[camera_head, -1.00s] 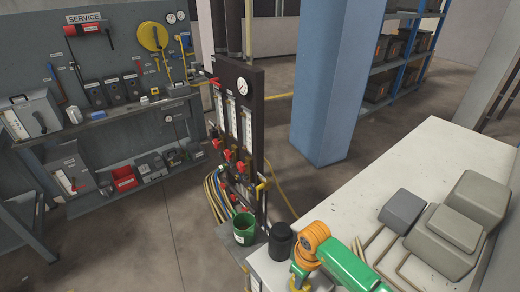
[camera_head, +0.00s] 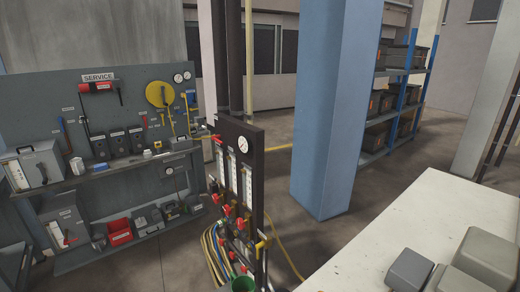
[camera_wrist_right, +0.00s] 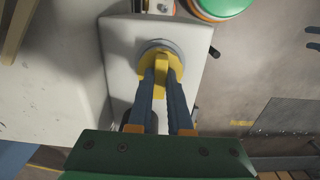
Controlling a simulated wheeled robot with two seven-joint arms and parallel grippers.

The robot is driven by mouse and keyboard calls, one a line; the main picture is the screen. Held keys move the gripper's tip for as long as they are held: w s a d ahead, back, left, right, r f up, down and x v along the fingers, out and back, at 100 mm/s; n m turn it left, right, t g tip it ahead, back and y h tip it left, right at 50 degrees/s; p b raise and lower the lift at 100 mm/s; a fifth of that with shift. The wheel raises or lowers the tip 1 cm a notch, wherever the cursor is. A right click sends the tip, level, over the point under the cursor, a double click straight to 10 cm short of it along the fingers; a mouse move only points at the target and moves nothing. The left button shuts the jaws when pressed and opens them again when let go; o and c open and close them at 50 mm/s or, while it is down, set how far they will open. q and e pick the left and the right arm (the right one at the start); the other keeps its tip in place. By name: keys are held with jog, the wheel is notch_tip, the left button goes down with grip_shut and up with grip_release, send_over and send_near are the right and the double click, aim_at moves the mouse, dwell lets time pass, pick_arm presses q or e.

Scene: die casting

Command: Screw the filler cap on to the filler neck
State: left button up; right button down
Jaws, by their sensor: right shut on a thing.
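In the right wrist view, my right gripper (camera_wrist_right: 160,88) is shut on the raised grip of the yellow filler cap (camera_wrist_right: 148,73). The cap sits over a round grey collar (camera_wrist_right: 160,43), which looks like the filler neck, on top of a white box-shaped body (camera_wrist_right: 118,60). The fingers hide part of the cap. I cannot tell whether it is threaded on or only resting there. The head view shows neither gripper, nor the cap or neck.
In the head view, a dark panel with red valves (camera_head: 238,180) stands mid-floor, with a green bucket (camera_head: 243,285) below. A white table (camera_head: 420,215) is at right, a blue pillar (camera_head: 330,120) behind it. A service bench (camera_head: 110,165) stands at left.

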jog(key=shift+s+f, duration=0.4)
jog(key=shift+s, duration=0.05)
jog(key=c, duration=0.8)
grip_release()
jog(key=shift+o, duration=0.2)
jog(key=r+p, duration=0.3)
jog(key=shift+w+r+p, duration=0.2)
jog(key=shift+w+p, duration=0.1)
jog(key=shift+w, duration=0.05)
jog(key=shift+a+r, duration=0.1)
jog(key=shift+r, duration=2.85)
jog(key=shift+c, duration=0.2)
